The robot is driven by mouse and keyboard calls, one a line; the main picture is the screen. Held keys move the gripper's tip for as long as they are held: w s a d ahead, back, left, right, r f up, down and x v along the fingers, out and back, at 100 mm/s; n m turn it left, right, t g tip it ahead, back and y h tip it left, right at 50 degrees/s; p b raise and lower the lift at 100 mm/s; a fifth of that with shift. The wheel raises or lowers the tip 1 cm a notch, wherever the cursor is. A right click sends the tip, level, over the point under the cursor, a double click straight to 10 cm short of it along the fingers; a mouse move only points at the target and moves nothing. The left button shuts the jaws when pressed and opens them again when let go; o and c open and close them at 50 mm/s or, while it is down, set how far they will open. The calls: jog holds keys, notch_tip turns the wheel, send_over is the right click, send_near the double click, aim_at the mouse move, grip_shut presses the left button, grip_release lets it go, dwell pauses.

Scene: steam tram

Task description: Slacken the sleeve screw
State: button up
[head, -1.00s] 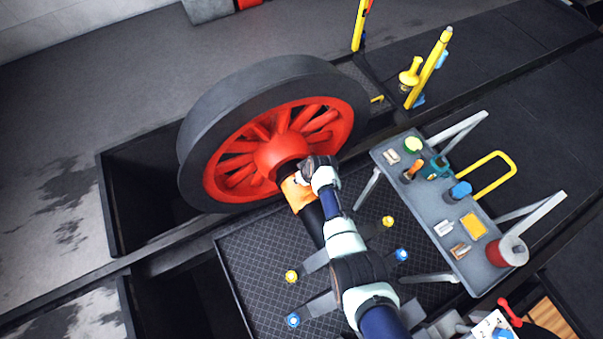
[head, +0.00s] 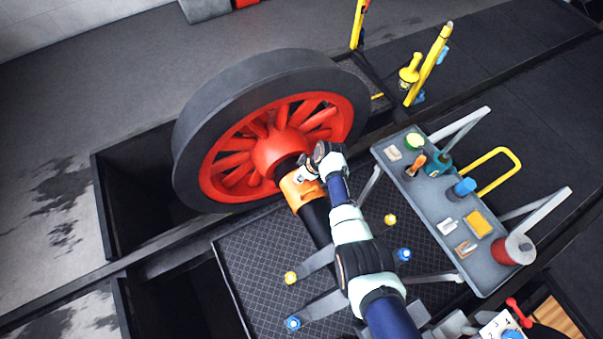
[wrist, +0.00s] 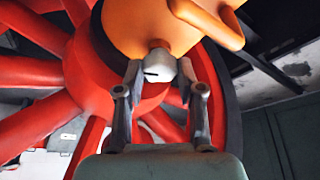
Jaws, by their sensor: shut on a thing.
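The orange sleeve (head: 292,190) sits on a dark shaft at the hub of a red spoked wheel (head: 276,152). In the wrist view the sleeve (wrist: 150,22) fills the top. The sleeve screw (wrist: 159,66) sticks out of its underside, with a pale grey head and a dark slot mark. My gripper (wrist: 160,80) is shut on the screw head, one finger on each side. In the head view my gripper (head: 306,176) is at the right side of the sleeve, and the screw is too small or hidden to make out there.
A grey tool table (head: 424,200) with several tools stands to the right. Yellow posts (head: 428,64) stand behind it. A dark mesh floor (head: 255,245) lies below the shaft, with an open pit at the left. Red spokes are close to my gripper.

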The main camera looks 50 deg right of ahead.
jog(key=o, duration=1.1)
jog(key=shift+o, duration=0.2)
jog(key=v, duration=1.2)
